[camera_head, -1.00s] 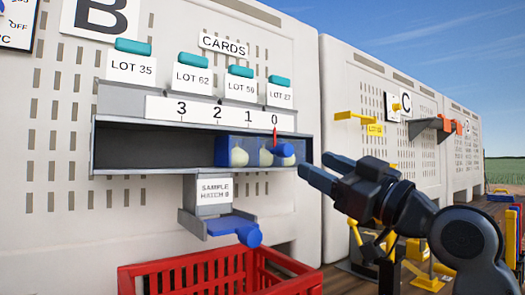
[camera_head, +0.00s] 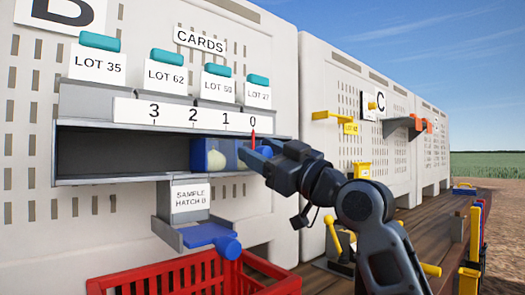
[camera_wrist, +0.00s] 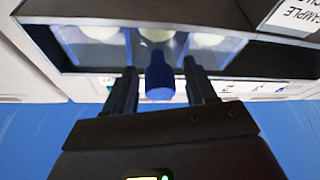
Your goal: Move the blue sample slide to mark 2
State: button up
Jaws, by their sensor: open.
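The blue sample slide (camera_head: 207,155) is a see-through blue box with pale round things inside, at the right end of a grey channel. Its red pointer (camera_head: 252,138) stands under mark 0. Mark 2 (camera_head: 193,114) is on the white scale left of it. My gripper (camera_head: 256,157) is open at the slide's right part and covers the knob in the head view. In the wrist view, the blue knob (camera_wrist: 158,76) sticks out between the two open fingers of my gripper (camera_wrist: 160,68). A gap shows on each side of the knob, wider on the right.
The channel (camera_head: 110,153) is empty left of the slide. Below it is a hatch with a blue handle (camera_head: 215,238) labelled SAMPLE HATCH B. A red crate (camera_head: 190,278) stands underneath. Teal-topped lot cards (camera_head: 175,69) hang above the scale. Yellow fittings (camera_head: 362,170) are to the right.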

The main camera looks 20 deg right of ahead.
jog(key=shift+c, duration=0.4)
grip_shut()
